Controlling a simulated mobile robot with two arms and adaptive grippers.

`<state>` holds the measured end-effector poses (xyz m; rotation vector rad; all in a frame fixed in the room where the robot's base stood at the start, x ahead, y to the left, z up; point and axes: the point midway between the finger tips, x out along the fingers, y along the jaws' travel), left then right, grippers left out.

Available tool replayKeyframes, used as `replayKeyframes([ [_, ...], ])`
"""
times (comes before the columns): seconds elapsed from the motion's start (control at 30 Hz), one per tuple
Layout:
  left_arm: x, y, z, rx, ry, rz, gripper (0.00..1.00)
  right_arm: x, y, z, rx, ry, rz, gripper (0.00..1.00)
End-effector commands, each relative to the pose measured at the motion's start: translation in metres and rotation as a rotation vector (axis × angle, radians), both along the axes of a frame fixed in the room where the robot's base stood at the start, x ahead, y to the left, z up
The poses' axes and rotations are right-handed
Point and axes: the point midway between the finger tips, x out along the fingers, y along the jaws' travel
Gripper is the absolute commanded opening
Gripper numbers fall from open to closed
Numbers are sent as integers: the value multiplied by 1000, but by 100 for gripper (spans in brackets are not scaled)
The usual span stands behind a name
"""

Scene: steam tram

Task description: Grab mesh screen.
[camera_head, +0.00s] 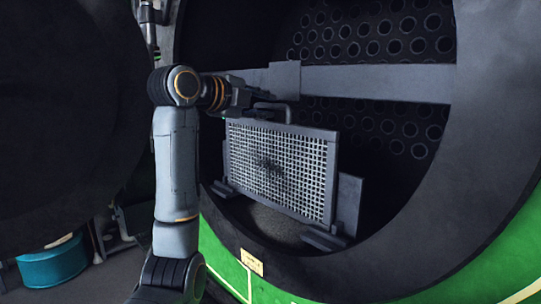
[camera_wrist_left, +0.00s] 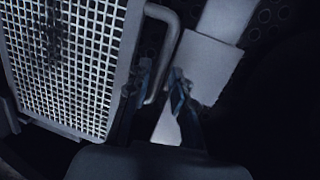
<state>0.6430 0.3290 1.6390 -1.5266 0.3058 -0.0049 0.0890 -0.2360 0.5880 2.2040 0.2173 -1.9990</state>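The mesh screen (camera_head: 295,160) is a light grey grid in a dark frame, with a dark smudge near its middle. It stands slightly tilted in the round opening, and a bar handle (camera_head: 276,106) rises from its top edge. In the left wrist view the mesh (camera_wrist_left: 78,60) fills the left side, with the curved handle (camera_wrist_left: 168,45) beside it. My left gripper (camera_head: 247,104) is at the handle's left end. In the left wrist view its two fingers (camera_wrist_left: 157,88) are apart, one on each side of the handle; contact is unclear. My right gripper is not in view.
A grey crossbar (camera_head: 375,80) spans the opening just above the screen, before a plate with many holes (camera_head: 400,35). The dark round rim (camera_head: 440,225) surrounds the opening. A large dark round door (camera_head: 60,110) stands at left, with a teal container (camera_head: 52,264) below.

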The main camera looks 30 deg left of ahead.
Motion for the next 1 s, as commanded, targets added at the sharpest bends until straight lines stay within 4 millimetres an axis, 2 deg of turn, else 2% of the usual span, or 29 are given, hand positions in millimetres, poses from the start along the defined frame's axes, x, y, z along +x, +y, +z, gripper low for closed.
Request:
replayKeyframes([
  [0.03, 7, -2, 4, -2, 5, -4, 24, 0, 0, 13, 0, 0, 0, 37],
  [0.17, 23, -5, 0, -2, 4, -3, 24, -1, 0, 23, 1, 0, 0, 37],
  [0.3, 31, -6, -3, 0, 1, -1, 24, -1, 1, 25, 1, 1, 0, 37],
  [0.5, 31, -5, -5, 0, 0, -1, 24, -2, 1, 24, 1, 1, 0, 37],
  [0.53, 31, -5, -5, 0, 0, -1, 22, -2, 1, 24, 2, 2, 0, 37],
  [0.63, 31, -5, -5, 0, 0, -1, 1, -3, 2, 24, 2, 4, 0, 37],
  [1.0, 29, -5, 0, -1, -10, 0, 0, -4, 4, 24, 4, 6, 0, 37],
])
